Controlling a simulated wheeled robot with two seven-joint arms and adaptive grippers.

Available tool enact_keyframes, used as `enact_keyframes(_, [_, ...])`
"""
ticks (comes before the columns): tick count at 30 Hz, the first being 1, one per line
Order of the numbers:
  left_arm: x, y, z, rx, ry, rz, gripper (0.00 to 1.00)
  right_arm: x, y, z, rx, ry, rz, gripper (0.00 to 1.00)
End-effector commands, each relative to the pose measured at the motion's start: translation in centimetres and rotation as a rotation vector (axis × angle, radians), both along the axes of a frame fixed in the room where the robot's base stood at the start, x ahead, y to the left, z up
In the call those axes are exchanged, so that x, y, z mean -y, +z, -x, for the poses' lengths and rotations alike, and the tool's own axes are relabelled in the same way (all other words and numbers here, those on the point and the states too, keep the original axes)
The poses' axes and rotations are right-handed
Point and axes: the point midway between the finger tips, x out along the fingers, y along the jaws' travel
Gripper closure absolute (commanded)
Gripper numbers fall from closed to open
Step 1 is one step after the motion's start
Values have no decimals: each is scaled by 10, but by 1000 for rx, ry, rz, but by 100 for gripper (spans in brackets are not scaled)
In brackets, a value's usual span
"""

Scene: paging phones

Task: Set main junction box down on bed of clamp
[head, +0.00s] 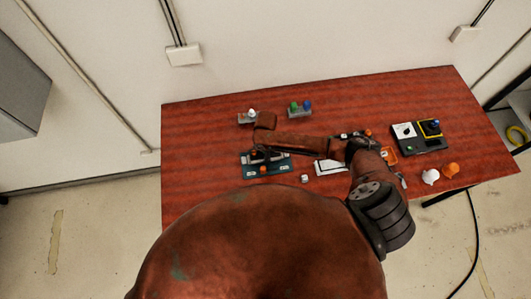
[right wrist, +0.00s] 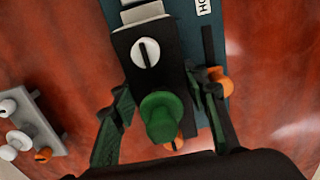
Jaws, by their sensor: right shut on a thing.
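The main junction box appears to be the black box (right wrist: 128,48) with a white slotted disc and a green knob (right wrist: 160,115) in the right wrist view. My right gripper (right wrist: 160,122) is shut on it, one dark finger on each side. The clamp appears to be the teal-based fixture (head: 282,170) at the table's left front; its base (right wrist: 217,50) shows beneath the box in the wrist view. My right gripper (head: 264,153) is over this fixture in the head view. Whether the box touches the bed is hidden. My left gripper is out of view.
A grey block with white knobs (right wrist: 42,128) is left of the gripper in the wrist view. A block with green and blue knobs (head: 300,113) stands farther back. A black tray (head: 428,145), a white cap (head: 430,177) and an orange piece (head: 451,170) are right.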

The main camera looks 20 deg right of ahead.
Motion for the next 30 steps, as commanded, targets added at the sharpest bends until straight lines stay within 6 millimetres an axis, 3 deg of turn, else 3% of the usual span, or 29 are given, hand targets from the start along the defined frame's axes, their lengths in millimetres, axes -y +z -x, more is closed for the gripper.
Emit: enact_keyframes(30, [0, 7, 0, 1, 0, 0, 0, 0, -4, -1, 2, 0, 0, 88])
